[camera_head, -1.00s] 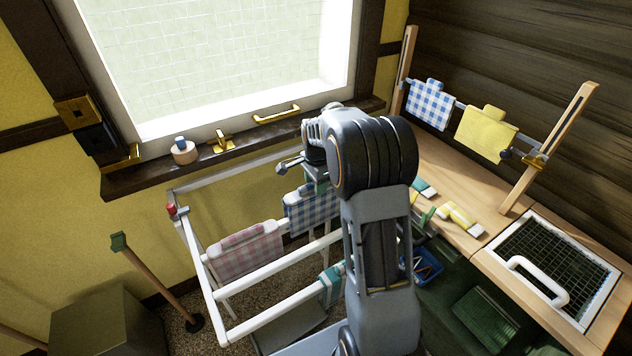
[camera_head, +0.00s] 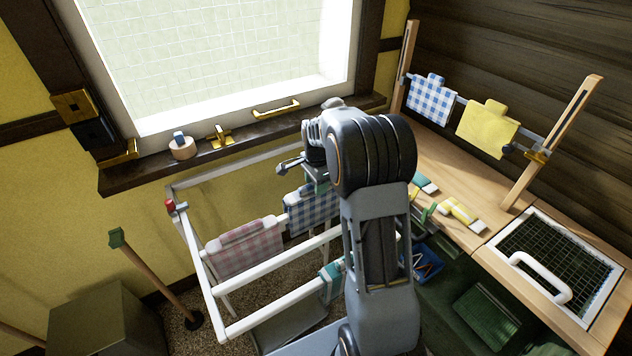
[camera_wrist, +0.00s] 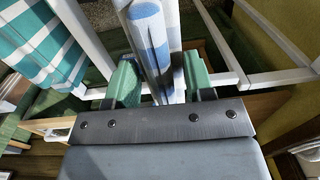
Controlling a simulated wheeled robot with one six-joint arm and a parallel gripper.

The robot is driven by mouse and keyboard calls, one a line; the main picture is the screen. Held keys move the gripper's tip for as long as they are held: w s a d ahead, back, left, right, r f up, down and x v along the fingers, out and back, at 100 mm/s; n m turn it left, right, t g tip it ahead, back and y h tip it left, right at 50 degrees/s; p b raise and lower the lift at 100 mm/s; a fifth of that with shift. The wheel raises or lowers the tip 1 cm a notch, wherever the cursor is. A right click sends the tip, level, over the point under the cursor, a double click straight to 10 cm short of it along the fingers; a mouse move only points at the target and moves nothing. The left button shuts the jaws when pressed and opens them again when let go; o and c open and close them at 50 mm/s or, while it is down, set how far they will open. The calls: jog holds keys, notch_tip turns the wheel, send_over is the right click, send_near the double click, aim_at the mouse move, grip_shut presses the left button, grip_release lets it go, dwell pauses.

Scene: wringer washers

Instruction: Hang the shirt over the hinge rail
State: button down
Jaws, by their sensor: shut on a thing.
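A blue-and-white checked cloth, which I take for the shirt (camera_head: 309,213), hangs at the drying rack's inner rail. In the wrist view the shirt (camera_wrist: 152,40) is a rolled fold between the green fingers. My gripper (camera_wrist: 162,88) is shut on it; in the head view my gripper (camera_head: 316,186) is at its top edge and partly hidden by my arm. The white rack (camera_head: 270,265) stands below the window, with a red knob (camera_head: 171,206) at its left corner. I cannot tell which rail is the hinge rail.
A pink checked cloth (camera_head: 246,252) and a teal striped cloth (camera_head: 331,281) hang on the rack. A blue checked cloth (camera_head: 431,101) and a yellow cloth (camera_head: 487,130) hang on a rail above the wooden counter (camera_head: 450,185). The sill (camera_head: 180,168) carries brass fittings.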

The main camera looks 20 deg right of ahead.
jog(key=shift+f+b, duration=1.75)
jog(key=shift+f, duration=1)
jog(key=shift+c, duration=2.1)
grip_release()
jog(key=shift+s+r+p, duration=0.1)
jog(key=shift+r+p, duration=2.55)
jog(key=shift+r, duration=0.9)
